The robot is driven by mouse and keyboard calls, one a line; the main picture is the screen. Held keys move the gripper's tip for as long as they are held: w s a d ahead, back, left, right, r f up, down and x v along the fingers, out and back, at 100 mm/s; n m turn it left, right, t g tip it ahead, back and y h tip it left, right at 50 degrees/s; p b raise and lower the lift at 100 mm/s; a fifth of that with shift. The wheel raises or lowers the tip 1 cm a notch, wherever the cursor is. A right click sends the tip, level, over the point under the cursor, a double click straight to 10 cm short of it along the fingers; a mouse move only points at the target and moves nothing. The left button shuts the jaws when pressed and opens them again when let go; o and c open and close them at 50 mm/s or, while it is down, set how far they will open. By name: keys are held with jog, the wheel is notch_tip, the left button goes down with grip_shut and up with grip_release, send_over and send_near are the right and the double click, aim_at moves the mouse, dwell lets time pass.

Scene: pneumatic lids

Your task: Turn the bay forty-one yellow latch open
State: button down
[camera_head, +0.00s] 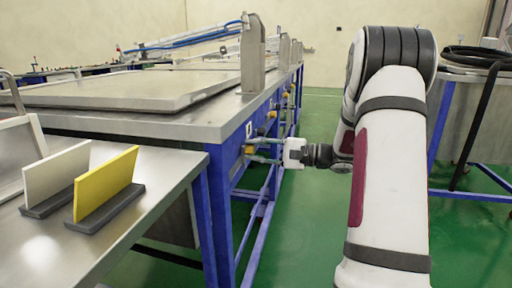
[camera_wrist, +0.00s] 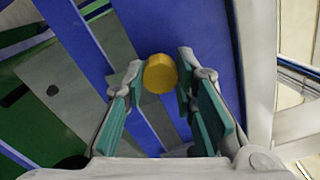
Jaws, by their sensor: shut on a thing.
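A yellow latch knob (camera_wrist: 159,73) sits on the blue panel between my fingertips in the wrist view. In the head view the yellow latch (camera_head: 249,149) is on the blue side of the metal bench, at its near end. My gripper (camera_head: 257,150) reaches it from the right, fingers pointing left at the panel. In the wrist view my gripper (camera_wrist: 161,76) has its teal-padded fingers on either side of the knob and is shut on it. The latch's base is hidden behind the knob. A small white plate (camera_head: 249,129) is above the latch; its number is too small to read.
More yellow latches (camera_head: 270,114) run along the bench side farther back. A large metal lid (camera_head: 130,88) lies on the bench. A side table (camera_head: 165,165) at the left holds a white and a yellow panel (camera_head: 106,184) in dark stands. Green floor is clear around my arm.

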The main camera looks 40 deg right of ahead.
jog(key=m+p, duration=0.4)
jog(key=p, duration=0.2)
jog(key=shift+r, duration=0.2)
jog(key=m+p, duration=0.4)
jog(key=p, duration=0.2)
jog(key=shift+m, duration=0.3)
jog(key=m+p, duration=0.4)
jog(key=shift+s+f+p, duration=0.1)
jog(key=shift+p, duration=0.2)
jog(key=shift+f+m+p, duration=0.15)
jog(key=shift+m+p, duration=1.2)
jog(key=shift+m, duration=0.85)
jog(key=c, duration=1.3)
grip_release()
